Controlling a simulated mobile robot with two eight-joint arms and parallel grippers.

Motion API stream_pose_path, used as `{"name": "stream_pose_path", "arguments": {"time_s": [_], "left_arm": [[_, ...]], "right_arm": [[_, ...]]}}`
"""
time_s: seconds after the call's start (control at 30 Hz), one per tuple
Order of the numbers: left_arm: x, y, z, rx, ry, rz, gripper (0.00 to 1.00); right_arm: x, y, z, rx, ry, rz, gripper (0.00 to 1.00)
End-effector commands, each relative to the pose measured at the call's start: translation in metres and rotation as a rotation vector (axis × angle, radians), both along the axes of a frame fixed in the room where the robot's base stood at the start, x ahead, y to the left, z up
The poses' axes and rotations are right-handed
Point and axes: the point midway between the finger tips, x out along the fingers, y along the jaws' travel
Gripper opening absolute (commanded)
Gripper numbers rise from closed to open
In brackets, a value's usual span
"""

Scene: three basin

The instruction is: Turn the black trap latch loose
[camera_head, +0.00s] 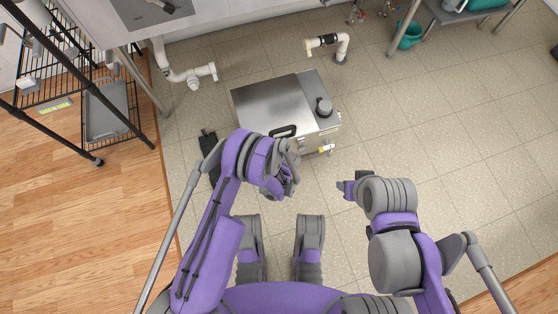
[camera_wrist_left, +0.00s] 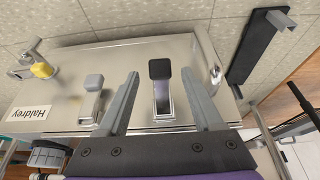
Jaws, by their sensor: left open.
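The steel trap box (camera_head: 258,97) sits on the tiled floor in the head view, ahead of my left gripper (camera_head: 291,180). Its latch face (camera_wrist_left: 140,58) fills the middle of the left wrist view. The black latch (camera_wrist_left: 159,69) has a dark square tip on a metal lever. It appears between the two spread fingers of my left gripper (camera_wrist_left: 160,74), which is open; contact cannot be told. A second latch, with a grey tip (camera_wrist_left: 94,82), is left of the fingers. My right gripper (camera_head: 346,187) is off to the right, away from the box; its jaws are unclear.
A yellow-handled valve (camera_wrist_left: 42,70) projects from the box beside the Haldrey label (camera_wrist_left: 29,113). A black flat object (camera_head: 208,146) lies left of the box. White pipes (camera_head: 190,76) and a wire rack (camera_head: 112,110) stand behind and left.

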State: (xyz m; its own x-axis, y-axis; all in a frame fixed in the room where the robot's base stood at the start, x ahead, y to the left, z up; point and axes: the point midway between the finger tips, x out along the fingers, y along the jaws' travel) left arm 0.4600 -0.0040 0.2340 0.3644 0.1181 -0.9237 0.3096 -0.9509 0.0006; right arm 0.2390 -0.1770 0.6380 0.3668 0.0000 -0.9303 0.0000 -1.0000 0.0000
Motion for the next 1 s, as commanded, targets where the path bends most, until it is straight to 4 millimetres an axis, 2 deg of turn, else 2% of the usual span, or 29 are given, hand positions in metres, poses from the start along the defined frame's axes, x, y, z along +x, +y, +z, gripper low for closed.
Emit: {"name": "stream_pose_path", "arguments": {"time_s": [0.13,0.43,0.8,1.0], "left_arm": [[0.0038,0.0012,-0.0101,0.0,0.0,0.0,0.68],[0.0043,0.0015,-0.0115,0.0,0.0,-0.001,0.68],[0.0042,0.0015,-0.0113,0.0,0.001,-0.001,0.01],[0.0042,0.0015,-0.0113,0.0,0.0,-0.001,0.0]], "right_arm": [[0.0004,0.0,-0.0019,0.0,-0.001,0.0,0.5],[0.0003,0.0,-0.0019,0.0,-0.001,0.0,0.5],[0.0003,0.0,-0.0019,0.0,0.0,0.0,0.5],[0.0004,0.0,-0.0019,0.0,-0.001,0.0,0.5]]}}
